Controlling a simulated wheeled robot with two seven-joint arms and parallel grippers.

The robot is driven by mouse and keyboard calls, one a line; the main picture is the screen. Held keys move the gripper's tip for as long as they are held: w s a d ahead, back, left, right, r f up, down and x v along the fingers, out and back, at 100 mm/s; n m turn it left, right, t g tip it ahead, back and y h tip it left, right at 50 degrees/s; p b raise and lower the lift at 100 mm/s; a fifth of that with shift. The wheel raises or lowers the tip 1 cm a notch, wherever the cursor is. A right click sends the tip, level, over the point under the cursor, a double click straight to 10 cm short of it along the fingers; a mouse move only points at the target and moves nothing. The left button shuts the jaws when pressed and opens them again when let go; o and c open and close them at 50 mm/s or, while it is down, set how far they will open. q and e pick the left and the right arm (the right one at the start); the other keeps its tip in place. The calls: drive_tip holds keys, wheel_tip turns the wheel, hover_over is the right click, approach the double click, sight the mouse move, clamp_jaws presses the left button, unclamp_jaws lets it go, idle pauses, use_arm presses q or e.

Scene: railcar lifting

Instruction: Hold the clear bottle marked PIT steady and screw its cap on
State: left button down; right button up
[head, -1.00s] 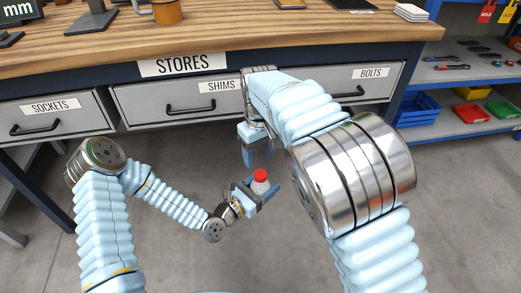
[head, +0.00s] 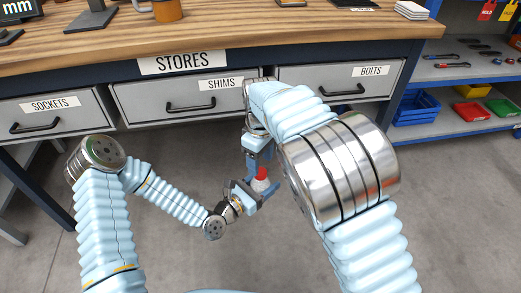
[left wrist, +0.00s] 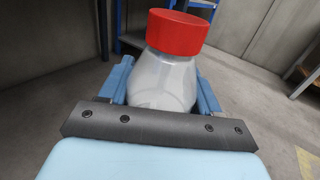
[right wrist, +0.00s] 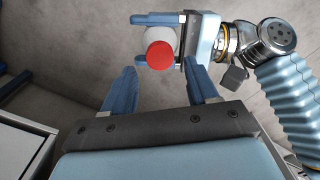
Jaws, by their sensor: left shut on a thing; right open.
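The clear bottle (left wrist: 160,82) stands between the fingers of my left gripper (left wrist: 162,92), which is shut on its body. No PIT mark is readable. A red cap (left wrist: 178,32) sits on the bottle's top; whether it is threaded down I cannot tell. In the head view the red cap (head: 261,173) shows just below my right gripper (head: 257,158). In the right wrist view my right gripper (right wrist: 162,78) is open and empty, its fingers spread toward the red cap (right wrist: 160,56) without touching it visibly. My left gripper (right wrist: 150,40) comes in there from the right.
The workbench (head: 240,56) with drawers marked SOCKETS, SHIMS and BOLTS stands beyond my arms. A blue shelf (head: 470,75) with coloured bins is at the right. The bottle is held over open grey floor (head: 150,240), clear of the bench front.

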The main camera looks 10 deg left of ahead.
sight(260, 172)
drive_tip(key=shift+f, duration=2)
clamp_jaws()
drive_tip(key=m, duration=0.9)
drive_tip(key=shift+m, duration=0.4)
drive_tip(key=m, duration=0.9)
drive_tip(key=shift+o, duration=0.2)
unclamp_jaws()
